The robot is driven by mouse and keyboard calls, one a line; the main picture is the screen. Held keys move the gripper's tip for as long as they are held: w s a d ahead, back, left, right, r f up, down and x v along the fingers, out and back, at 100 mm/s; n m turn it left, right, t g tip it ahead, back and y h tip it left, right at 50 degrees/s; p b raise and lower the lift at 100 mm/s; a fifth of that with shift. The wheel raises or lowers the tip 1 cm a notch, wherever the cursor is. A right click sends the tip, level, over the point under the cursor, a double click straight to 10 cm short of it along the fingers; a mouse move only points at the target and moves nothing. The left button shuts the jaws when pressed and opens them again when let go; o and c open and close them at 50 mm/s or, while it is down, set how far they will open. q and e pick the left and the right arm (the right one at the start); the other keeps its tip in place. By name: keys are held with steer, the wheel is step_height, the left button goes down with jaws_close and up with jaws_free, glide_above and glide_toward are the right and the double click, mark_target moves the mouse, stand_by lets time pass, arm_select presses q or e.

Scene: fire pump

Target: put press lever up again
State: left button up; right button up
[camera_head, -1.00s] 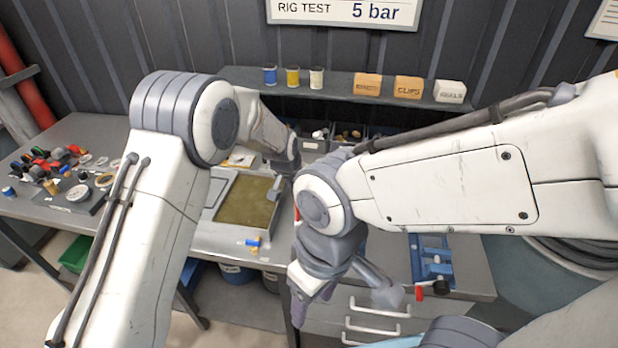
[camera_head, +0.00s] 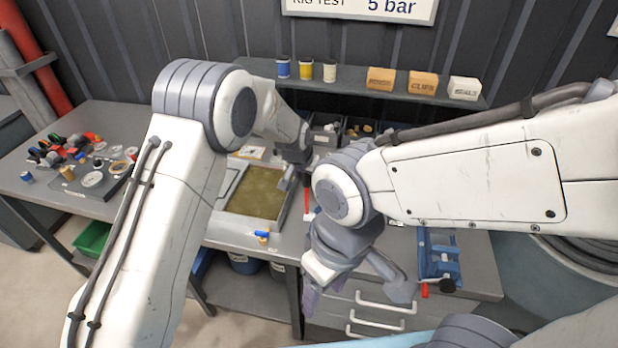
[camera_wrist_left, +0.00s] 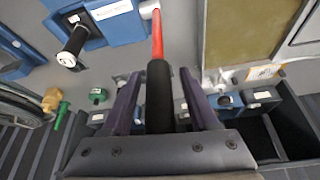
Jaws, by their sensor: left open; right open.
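The press lever is a red rod with a black grip (camera_wrist_left: 160,95). In the left wrist view its rod (camera_wrist_left: 157,35) runs up to a pale collar beside a blue body (camera_wrist_left: 122,22). In the head view the red rod (camera_head: 307,197) stands right of the tray, beside my left gripper (camera_head: 296,180). My left gripper (camera_wrist_left: 161,100) is open, with one purple finger on each side of the black grip and gaps visible. My right gripper (camera_head: 352,293) is open and empty, lower, in front of the bench drawers. My right arm hides part of the bench near the lever.
A tray with an olive mat (camera_head: 256,193) lies left of the lever. A blue fixture (camera_head: 438,255) with a red handle stands right of my right gripper. Bins and a shelf with boxes (camera_head: 423,82) are behind. Small parts cover the bench's left end.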

arm_select(q)
steer(key=b+v, duration=0.3)
steer(key=v, duration=0.7)
steer(key=shift+r+b, duration=0.2)
steer(key=shift+b, duration=0.1)
steer(key=shift+s, duration=0.1)
steer(key=s+a+f+g+b, duration=0.1)
steer(key=s+a, duration=0.2)
steer(key=s, duration=0.8)
steer(key=s+a+m+g+y+b, duration=0.1)
steer(key=s+a+g, duration=0.1)
steer(key=s, duration=1)
steer(key=s+a+f+g+b, duration=0.1)
steer(key=s+a, duration=0.2)
steer(key=s, duration=0.9)
steer(key=shift+s+a+f+m, duration=0.2)
steer(key=shift+a+f+m, duration=0.1)
steer(key=shift+a+m, duration=0.1)
steer(key=shift+d, duration=0.1)
